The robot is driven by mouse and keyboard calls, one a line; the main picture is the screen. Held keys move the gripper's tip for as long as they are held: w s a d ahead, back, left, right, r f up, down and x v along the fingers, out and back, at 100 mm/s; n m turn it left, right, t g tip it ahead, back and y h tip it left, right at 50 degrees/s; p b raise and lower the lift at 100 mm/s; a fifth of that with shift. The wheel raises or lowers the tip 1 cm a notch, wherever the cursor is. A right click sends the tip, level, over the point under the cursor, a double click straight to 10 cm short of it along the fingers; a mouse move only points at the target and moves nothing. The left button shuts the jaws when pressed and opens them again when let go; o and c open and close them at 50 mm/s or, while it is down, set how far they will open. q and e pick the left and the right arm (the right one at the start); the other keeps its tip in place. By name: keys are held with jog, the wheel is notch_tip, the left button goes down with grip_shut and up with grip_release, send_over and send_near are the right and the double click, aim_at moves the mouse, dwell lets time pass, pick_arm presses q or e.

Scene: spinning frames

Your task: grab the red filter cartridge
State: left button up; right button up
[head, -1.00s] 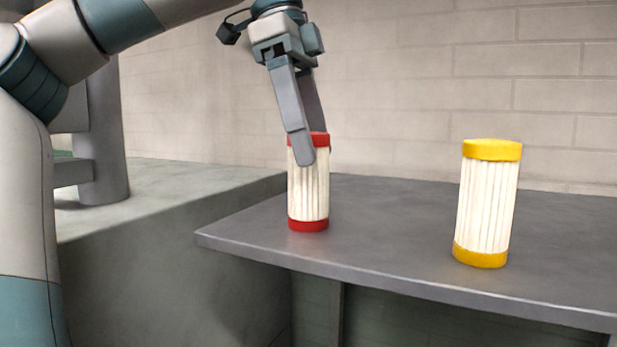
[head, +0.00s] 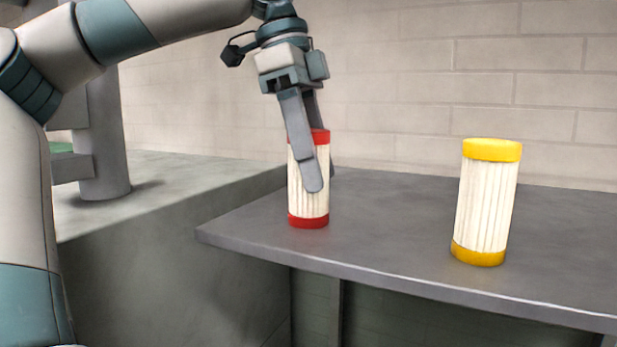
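The red filter cartridge (head: 309,205) stands upright on the grey table, a pleated white cylinder with red end caps. My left gripper (head: 322,178) points down over it from above. One finger passes in front of the cartridge and hides part of its top cap and side. The other finger is behind it, mostly hidden, with a bit showing at the right edge. The fingers are spread with the cartridge between them, and I see no clear sign of them closed on it. My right gripper is not in view.
A similar cartridge with yellow caps (head: 485,205) stands upright to the right on the grey table (head: 400,240). The table's front edge is close to the red cartridge. A brick wall (head: 420,80) is behind. The tabletop between the two cartridges is clear.

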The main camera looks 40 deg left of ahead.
aim_at(318, 131)
pick_arm(q)
jog(key=c, duration=0.6)
jog(key=shift+o, duration=0.2)
jog(key=shift+r, duration=0.15)
jog(key=shift+r+b, duration=0.3)
jog(key=shift+r, duration=0.2)
jog(key=r, duration=0.1)
jog(key=r+b, duration=0.1)
jog(key=r, duration=0.1)
jog(key=shift+s+d, duration=0.15)
jog(key=shift+d, duration=0.15)
jog(key=s+d+r+b, duration=0.3)
jog(key=s+d+r, duration=0.3)
jog(key=d, duration=0.3)
jog(key=shift+s+r, duration=0.2)
jog(key=shift+r, duration=0.2)
